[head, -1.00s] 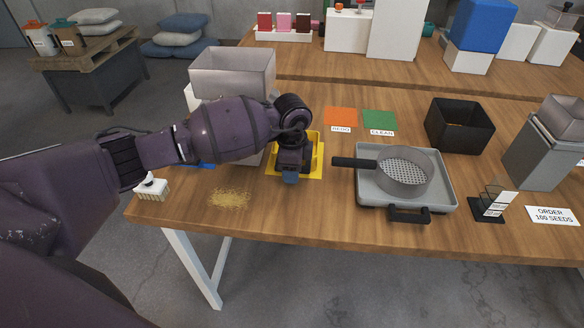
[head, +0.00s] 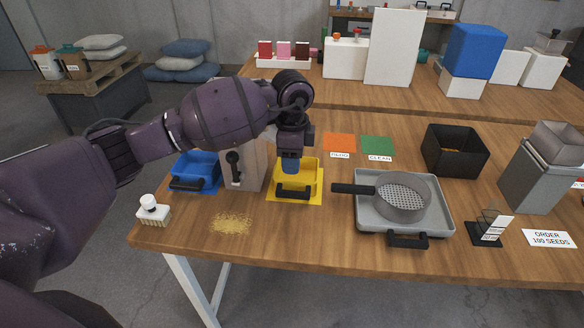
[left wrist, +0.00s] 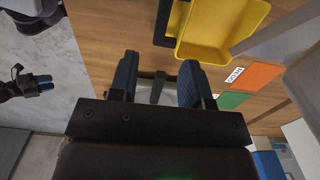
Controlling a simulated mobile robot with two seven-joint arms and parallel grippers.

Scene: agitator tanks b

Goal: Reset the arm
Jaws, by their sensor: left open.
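My left arm reaches in from the left in the head view. Its gripper (head: 291,166) points down just above the yellow tray (head: 310,185), behind the tray's black handle. In the left wrist view, the two blue fingertips (left wrist: 158,80) are spread apart with nothing between them. The yellow tray (left wrist: 222,30) shows above and right of the fingers in that view. A dark gripper-like part stands at the left edge of the left wrist view; I cannot tell whose it is. My right gripper does not show in the head view.
A blue tray (head: 196,170) and a box with a black lever (head: 243,165) stand left of the yellow tray. Loose seeds (head: 232,223) lie in front. A grey tray (head: 425,215) holds a sieve (head: 401,198) at right. A black bin (head: 455,150) stands behind.

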